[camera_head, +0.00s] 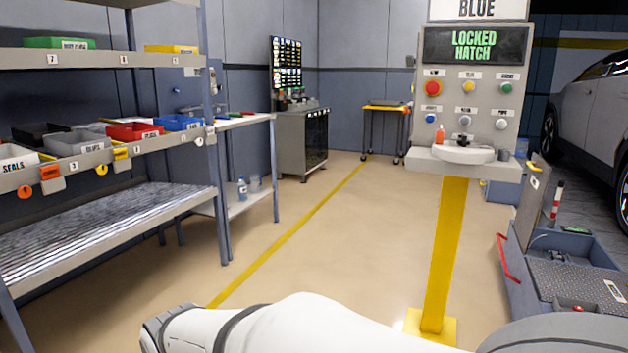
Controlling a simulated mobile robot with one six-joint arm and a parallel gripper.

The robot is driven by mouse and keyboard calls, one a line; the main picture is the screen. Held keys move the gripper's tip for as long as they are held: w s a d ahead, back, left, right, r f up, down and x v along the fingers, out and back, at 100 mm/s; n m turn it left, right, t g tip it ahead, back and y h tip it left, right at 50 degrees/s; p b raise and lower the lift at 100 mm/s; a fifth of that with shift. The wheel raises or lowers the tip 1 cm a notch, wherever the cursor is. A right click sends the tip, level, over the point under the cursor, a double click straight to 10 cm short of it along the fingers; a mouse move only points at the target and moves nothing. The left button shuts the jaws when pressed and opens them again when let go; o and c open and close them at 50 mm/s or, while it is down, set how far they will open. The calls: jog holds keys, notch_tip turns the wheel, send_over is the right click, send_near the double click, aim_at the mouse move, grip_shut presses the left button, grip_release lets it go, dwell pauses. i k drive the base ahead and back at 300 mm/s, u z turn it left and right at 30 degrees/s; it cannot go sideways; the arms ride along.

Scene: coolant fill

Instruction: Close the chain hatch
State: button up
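No part in view is legibly marked as the chain hatch. At the right edge stands a low blue-grey unit (560,245) with a dark ribbed top plate (580,287). A grey panel (527,208) with a yellow label stands upright and slightly tilted at its left side, and a red bar handle (506,262) is low on that side. I cannot tell whether this panel is the hatch. The display (474,46) on the control post reads "LOCKED HATCH" in green. My white arm crosses the bottom of the view; my gripper is not in view.
The control post (444,255) has several coloured buttons and a white basin (463,153). Shelving (110,222) with bins lines the left. A grey cabinet (302,140) stands at the back and a car (590,115) at the right. The floor (340,240) between is clear.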

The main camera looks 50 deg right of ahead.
aim_at(539, 173)
jog(key=z, duration=2.8)
jog(key=i, duration=1.65)
